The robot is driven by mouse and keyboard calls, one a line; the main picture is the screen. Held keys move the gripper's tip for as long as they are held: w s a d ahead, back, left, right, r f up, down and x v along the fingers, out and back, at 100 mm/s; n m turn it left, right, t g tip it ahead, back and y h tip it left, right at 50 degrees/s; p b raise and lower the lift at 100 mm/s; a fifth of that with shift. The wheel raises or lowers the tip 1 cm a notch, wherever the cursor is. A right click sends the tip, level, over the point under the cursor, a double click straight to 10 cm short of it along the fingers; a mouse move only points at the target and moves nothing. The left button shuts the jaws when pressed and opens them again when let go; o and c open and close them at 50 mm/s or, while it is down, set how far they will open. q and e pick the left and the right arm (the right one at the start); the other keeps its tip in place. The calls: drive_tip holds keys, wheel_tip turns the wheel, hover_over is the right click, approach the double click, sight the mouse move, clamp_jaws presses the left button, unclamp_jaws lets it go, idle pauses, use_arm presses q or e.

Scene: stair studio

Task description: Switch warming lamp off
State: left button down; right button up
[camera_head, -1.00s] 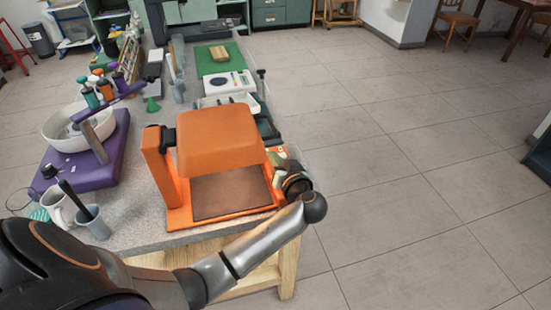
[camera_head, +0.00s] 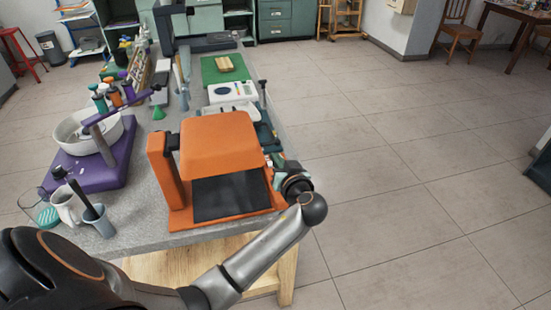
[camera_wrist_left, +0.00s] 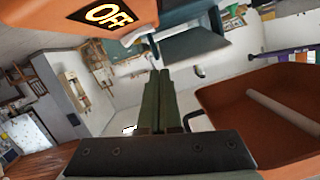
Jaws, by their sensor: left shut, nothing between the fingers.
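The orange warming lamp (camera_head: 222,146) stands at the near end of the bench, its hood over a dark plate (camera_head: 232,196). In the left wrist view, an OFF label (camera_wrist_left: 108,15) shows on its orange body, and a dark teal part (camera_wrist_left: 192,42), perhaps the switch, sits beside it. Under the hood (camera_wrist_left: 270,105) a pale tube (camera_wrist_left: 283,112) shows no glow. My left gripper (camera_head: 279,164) is at the lamp's right side, mostly hidden by my wrist. In the wrist view, its fingers (camera_wrist_left: 160,75) are shut and empty, close to the teal part; contact is unclear.
A purple wheel (camera_head: 95,170) with a white basin (camera_head: 92,133), a mug (camera_head: 66,206) and a grey cup (camera_head: 103,226) stand left of the lamp. A white scale (camera_head: 232,91) and green mat (camera_head: 224,69) lie beyond. The floor on the right is clear.

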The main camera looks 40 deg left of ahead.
use_arm(q)
drive_tip(key=p+v, duration=0.1)
drive_tip(key=v, duration=0.6)
drive_tip(key=shift+s+a, duration=0.15)
drive_tip(key=shift+s, duration=0.05)
drive_tip(key=shift+s, duration=0.1)
